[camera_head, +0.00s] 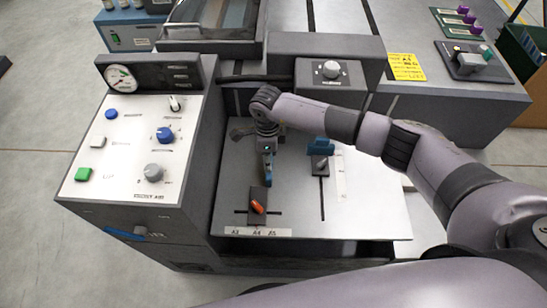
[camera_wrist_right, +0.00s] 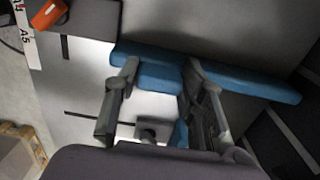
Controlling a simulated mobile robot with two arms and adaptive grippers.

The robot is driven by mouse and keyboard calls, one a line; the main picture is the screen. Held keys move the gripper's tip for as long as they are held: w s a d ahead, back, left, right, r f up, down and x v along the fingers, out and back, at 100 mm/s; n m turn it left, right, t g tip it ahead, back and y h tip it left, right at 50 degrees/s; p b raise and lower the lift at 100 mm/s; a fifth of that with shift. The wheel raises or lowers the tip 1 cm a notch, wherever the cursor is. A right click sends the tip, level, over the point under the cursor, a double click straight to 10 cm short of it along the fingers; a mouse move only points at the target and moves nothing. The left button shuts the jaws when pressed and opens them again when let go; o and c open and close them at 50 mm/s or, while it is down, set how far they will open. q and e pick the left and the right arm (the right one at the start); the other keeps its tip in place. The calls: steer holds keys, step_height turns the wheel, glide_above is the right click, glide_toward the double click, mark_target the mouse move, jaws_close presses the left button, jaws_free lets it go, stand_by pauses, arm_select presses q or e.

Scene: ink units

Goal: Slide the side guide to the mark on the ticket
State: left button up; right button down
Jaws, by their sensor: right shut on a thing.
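The side guide is a blue bar (camera_head: 267,167) on the pale metal plate, joined to or right behind a dark block with an orange lever (camera_head: 258,207). The block sits on a cross slot, roughly above the A4 label on the A3-A4-A5 scale (camera_head: 257,232). My right gripper (camera_head: 266,152) is over the blue bar and shut on it. The wrist view shows its fingers (camera_wrist_right: 150,95) closed around a blue part, with the long bar (camera_wrist_right: 240,82) beside them. The yellow ticket (camera_head: 407,67) lies at the back right; its print is too small to read surely. My left gripper is out of view.
A second blue stop (camera_head: 320,147) with a grey knob (camera_head: 320,166) sits on a lengthwise slot to the right. The control panel (camera_head: 130,150) with knobs and buttons rises at the left. The plate's front right is clear.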

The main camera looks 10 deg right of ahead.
steer(key=c, duration=1)
jaws_free()
steer(key=shift+d, duration=0.1)
step_height(320, 180, up, 12)
